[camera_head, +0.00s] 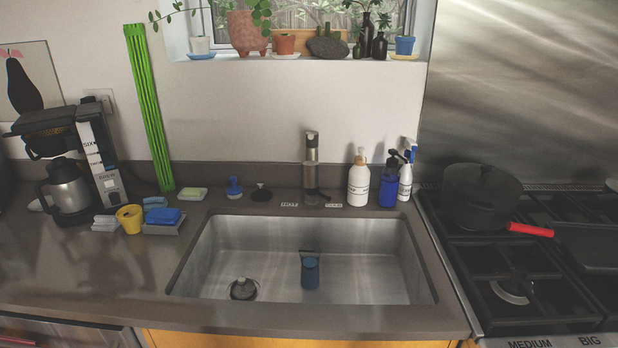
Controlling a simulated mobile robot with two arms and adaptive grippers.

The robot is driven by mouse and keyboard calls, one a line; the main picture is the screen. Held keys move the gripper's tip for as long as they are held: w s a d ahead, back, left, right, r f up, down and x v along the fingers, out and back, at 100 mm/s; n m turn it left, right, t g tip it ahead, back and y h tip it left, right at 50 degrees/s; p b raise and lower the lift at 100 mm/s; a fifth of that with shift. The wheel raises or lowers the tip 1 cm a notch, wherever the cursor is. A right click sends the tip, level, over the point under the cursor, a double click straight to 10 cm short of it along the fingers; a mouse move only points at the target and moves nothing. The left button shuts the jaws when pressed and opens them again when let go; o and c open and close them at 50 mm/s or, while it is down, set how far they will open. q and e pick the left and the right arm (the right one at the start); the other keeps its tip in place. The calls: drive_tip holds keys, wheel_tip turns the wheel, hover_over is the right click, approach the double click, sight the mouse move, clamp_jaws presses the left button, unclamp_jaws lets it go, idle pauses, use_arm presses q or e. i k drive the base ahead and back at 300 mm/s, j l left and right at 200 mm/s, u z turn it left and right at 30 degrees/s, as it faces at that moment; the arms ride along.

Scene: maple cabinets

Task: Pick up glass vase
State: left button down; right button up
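A group of dark, narrow-necked vases (365,38) stands on the windowsill at the upper right, with leafy sprigs above them. They look like dark glass, though I cannot be sure of the material. A tall, ribbed green object (150,108) leans slightly on the counter against the wall at the left; I cannot tell whether it is glass. Neither of my grippers is in view.
The windowsill (300,57) also holds several potted plants, including a blue pot (404,45). Below are a steel sink (230,240), a faucet (312,150) and soap bottles (359,180). A coffee maker (95,150) stands left; a stove with a dark pot (482,185) is right.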

sight(310, 253)
drive_tip(key=i+j+u, duration=0.3)
drive_tip(key=j, duration=0.2)
drive_tip(key=i+j+u, duration=0.3)
drive_tip(key=j, duration=0.1)
